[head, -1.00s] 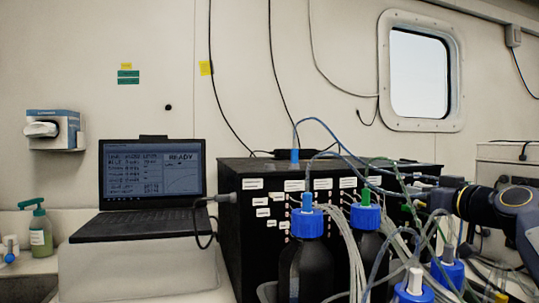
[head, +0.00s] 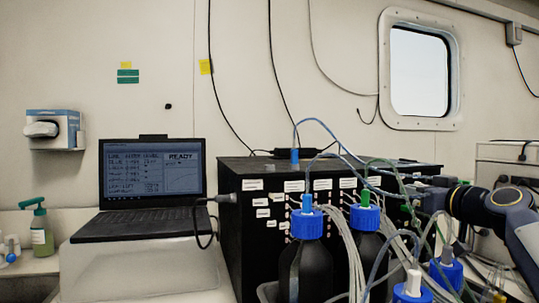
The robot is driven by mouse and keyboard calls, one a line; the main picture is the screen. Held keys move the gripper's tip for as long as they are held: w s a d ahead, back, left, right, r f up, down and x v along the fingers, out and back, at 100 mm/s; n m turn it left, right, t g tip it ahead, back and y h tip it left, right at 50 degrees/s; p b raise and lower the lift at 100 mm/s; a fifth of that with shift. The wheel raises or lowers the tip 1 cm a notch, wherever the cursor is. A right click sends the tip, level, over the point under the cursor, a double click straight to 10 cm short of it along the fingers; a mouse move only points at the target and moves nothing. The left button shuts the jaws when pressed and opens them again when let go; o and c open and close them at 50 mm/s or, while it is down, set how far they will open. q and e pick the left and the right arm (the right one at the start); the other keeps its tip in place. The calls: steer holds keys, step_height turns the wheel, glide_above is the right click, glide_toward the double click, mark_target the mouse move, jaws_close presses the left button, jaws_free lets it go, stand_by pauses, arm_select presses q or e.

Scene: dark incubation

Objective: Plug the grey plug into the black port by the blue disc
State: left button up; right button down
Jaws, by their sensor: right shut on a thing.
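The black box (head: 240,222) stands right of the laptop, with labels and small ports on its front. My right gripper (head: 408,188) reaches in from the right to the front of the box's right end. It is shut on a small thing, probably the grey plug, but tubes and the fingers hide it. The black port and the blue disc cannot be made out behind the tubes. Another grey connector (head: 228,198) with a dark cable sits at the box's left front. My left gripper is out of view.
Dark bottles with blue caps (head: 307,224) stand close in front of the box, with pale, blue and green tubes looping over them. An open laptop (head: 152,178) stands on a pale block (head: 130,272) at left. A soap bottle (head: 40,235) is at far left.

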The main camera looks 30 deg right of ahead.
steer(key=c, duration=1.4)
jaws_free()
steer(key=shift+o, duration=0.2)
